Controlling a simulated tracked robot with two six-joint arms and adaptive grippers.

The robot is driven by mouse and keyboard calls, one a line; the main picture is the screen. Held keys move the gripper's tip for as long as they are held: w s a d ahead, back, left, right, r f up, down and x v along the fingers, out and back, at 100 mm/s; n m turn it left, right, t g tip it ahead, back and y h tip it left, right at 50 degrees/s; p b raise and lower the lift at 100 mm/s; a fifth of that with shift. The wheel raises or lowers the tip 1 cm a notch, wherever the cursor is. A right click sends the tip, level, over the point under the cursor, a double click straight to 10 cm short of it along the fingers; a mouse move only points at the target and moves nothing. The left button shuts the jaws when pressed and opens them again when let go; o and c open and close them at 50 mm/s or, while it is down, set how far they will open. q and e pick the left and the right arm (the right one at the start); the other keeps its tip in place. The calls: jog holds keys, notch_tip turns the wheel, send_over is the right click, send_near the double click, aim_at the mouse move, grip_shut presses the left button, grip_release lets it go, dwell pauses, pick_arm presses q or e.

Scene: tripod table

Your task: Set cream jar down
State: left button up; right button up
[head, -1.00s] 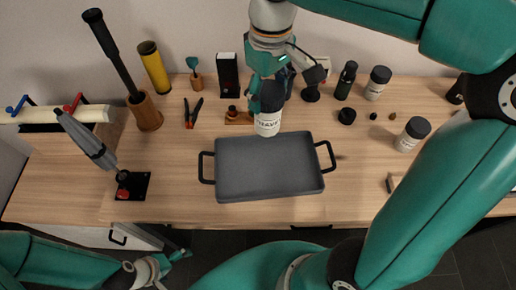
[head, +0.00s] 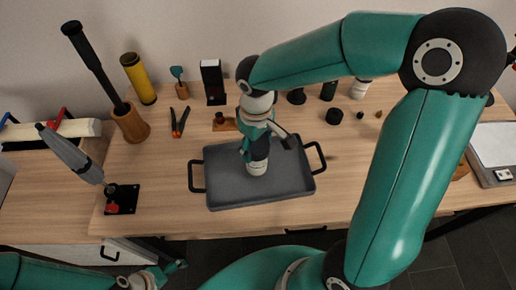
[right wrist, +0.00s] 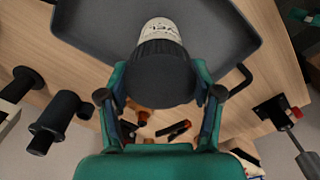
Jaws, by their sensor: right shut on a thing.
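The cream jar (head: 257,168), white with a dark lid, is upright over the middle of the grey tray (head: 221,192). My right gripper (head: 257,148) is shut on it from above. In the right wrist view the jar's black lid (right wrist: 158,72) is between the fingers, and its white labelled side faces the tray (right wrist: 90,22). I cannot tell whether the jar's base touches the tray floor. My left gripper (head: 168,272) is at the bottom left, away from the table's objects; its fingers are too small to read.
The tray has black handles at both ends and looks empty around the jar. A tool on a black stand (head: 122,199) is at left. The table front is clear.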

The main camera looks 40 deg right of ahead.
jog(key=shift+f, duration=1.35)
jog(key=o, duration=1.5)
jog(key=shift+f, duration=0.1)
jog(key=shift+r, duration=0.3)
notch_tip(320, 180, up, 12)
jog(key=shift+f, duration=0.15)
